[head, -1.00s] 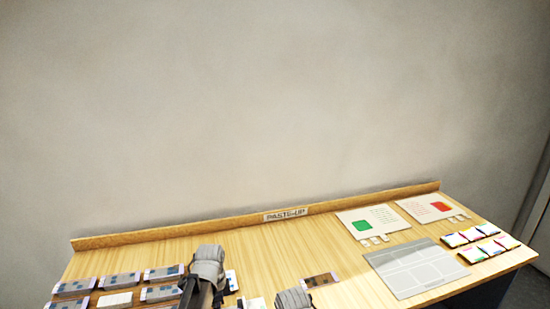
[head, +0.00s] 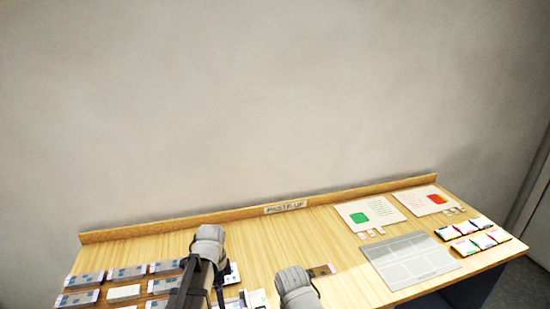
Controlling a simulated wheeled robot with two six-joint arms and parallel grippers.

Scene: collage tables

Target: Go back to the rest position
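My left arm (head: 208,248) rises from the bottom edge in front of the left part of the table, a grey rounded joint at its top and dark links below. My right arm (head: 294,285) shows only as a grey rounded part at the bottom middle. I can make out no fingertips of either gripper, so whether they are open or hold anything is hidden.
The wooden table (head: 330,225) has a raised back edge with a "PASTE-UP" label (head: 286,207). Several card stacks lie at left. A grey layout board (head: 410,261), two printed sheets (head: 370,215) (head: 428,201) and several coloured pads (head: 470,243) lie at right. The middle back is clear.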

